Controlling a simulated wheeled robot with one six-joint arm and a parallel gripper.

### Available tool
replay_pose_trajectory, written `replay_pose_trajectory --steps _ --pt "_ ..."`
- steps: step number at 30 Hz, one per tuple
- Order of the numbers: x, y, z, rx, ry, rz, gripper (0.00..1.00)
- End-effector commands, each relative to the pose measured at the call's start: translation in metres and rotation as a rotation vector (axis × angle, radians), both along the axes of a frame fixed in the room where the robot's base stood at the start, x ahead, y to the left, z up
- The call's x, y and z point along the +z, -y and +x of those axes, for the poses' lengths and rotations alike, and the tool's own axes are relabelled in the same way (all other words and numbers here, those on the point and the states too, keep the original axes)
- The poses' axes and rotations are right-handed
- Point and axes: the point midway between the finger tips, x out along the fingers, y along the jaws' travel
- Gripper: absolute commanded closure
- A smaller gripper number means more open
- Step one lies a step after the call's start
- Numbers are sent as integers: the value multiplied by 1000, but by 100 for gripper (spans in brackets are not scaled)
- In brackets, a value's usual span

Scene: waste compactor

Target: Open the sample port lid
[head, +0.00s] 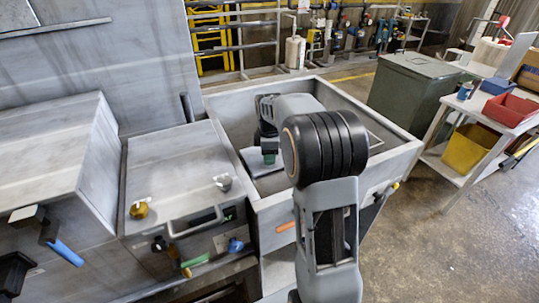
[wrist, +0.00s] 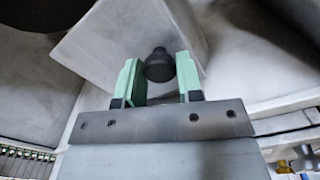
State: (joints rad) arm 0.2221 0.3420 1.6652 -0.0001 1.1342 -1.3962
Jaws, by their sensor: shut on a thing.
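In the wrist view, a black round knob (wrist: 158,66) stands on a pale grey block-like piece (wrist: 140,38), which appears to be the sample port lid. The green fingers of my gripper (wrist: 159,80) are on both sides of the knob and shut on it. In the head view, my gripper (head: 268,159) reaches down inside the open grey bin (head: 228,104), near its left wall. The knob is hidden there behind the fingers and my arm. I cannot tell whether the lid is raised.
Left of the bin is a grey cabinet top (head: 172,160) with a yellow knob (head: 139,209), a grey knob (head: 223,182) and a bar handle (head: 195,222). A green container (head: 408,95) and a table with a red bin (head: 511,109) stand right. Open floor lies at lower right.

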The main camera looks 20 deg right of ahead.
Motion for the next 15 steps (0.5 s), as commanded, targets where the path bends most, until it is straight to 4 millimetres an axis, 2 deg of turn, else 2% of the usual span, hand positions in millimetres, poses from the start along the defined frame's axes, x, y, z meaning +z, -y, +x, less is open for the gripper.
replay_pose_trajectory --steps 1,5,15 --pt "0 0 0 0 0 0 88" --pt "0 0 0 0 0 0 100" --pt "5 0 0 0 0 0 100"
